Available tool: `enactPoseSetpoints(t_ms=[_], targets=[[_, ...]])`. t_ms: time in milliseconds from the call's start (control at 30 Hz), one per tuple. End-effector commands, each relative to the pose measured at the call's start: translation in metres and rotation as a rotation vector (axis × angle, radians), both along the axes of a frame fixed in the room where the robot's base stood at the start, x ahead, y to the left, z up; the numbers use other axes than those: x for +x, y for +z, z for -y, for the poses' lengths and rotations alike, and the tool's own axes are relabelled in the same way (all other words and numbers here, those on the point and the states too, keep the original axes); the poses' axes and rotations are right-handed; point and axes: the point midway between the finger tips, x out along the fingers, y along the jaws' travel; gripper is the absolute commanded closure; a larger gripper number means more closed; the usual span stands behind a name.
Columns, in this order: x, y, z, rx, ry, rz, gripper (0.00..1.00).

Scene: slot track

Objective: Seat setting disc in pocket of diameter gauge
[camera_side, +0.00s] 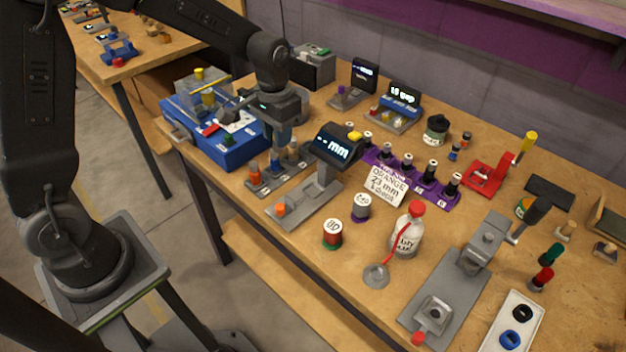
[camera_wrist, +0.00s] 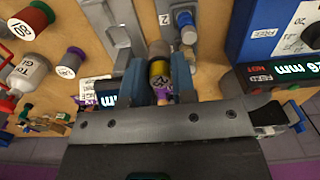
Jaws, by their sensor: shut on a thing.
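My gripper (camera_side: 283,140) points down over the back of the grey rack (camera_side: 262,191), left of the diameter gauge. In the wrist view my gripper (camera_wrist: 164,80) is shut on a small cylinder (camera_wrist: 158,72) with a yellow band and a greyish top. I cannot tell whether it is the setting disc or whether it is clear of the rack. The diameter gauge (camera_side: 311,199) has a grey base, an orange knob at its front and a dark display (camera_side: 333,145) reading "-- mm". Its pocket is not clear to see. Orange and blue pegs (camera_side: 254,171) stand in the rack.
A card (camera_side: 387,185) reads "ORANGE 23 mm". A purple rack (camera_side: 427,190) of dark bottles stands behind it. A blue box (camera_side: 228,143) is left of the gripper. Labelled spools (camera_side: 332,234) and a white bottle (camera_side: 407,232) stand right of the gauge.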

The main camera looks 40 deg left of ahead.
Motion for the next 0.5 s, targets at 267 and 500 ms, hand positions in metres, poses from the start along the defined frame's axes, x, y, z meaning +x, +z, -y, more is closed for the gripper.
enactPoseSetpoints(t_ms=[267,500], targets=[[0.017,-0.037,0.058,0.0,-0.007,-0.002,1.0],[0.023,-0.049,0.078,0.0,-0.002,0.0,1.0]])
